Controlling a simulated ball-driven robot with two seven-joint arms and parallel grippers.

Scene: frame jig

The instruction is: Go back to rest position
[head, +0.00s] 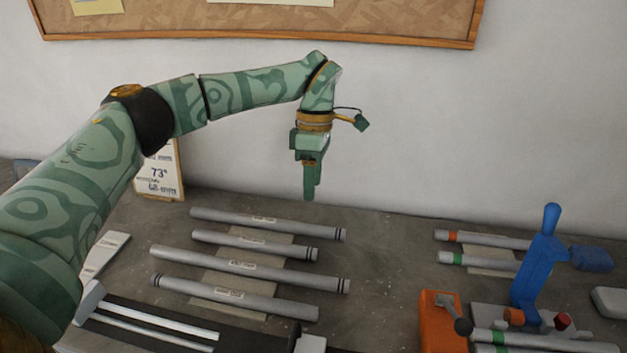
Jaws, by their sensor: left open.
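My left arm comes in from the left and reaches over the back of the bench. Its left gripper (311,190) points down above the bench, behind the grey tubes, and is open and empty. The gap between its fingers is hard to see from this side. It touches none of the tubes. My right gripper is not in view.
Several grey tubes (247,268) lie on the bench (385,290) below the gripper. At right are more tubes (490,240), a blue upright handle (540,262) and an orange block (440,318). A small sign (160,172) stands at back left. A corkboard hangs behind.

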